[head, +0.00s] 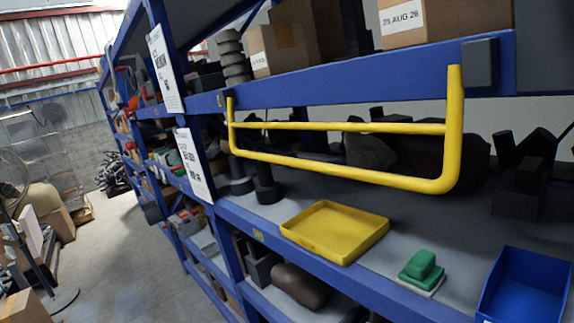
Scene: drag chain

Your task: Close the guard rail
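A yellow tubular guard rail (340,171) hangs in front of an opening in a blue shelf rack. Its two upright ends reach up toward the blue upper beam (380,71), near a dark block (480,63) at the right. A thinner crossbar runs between the uprights. The rail's lower bar is above the shelf surface and the yellow tray. My gripper is not visible in the head view, so its state does not show.
A shallow yellow tray (335,231), a green block (421,268) and a blue bin (525,287) sit along the shelf's front. Dark parts stand behind the rail. Cardboard boxes (290,38) are on the upper shelf. Open floor (120,250) lies left of the rack, with a fan farther left.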

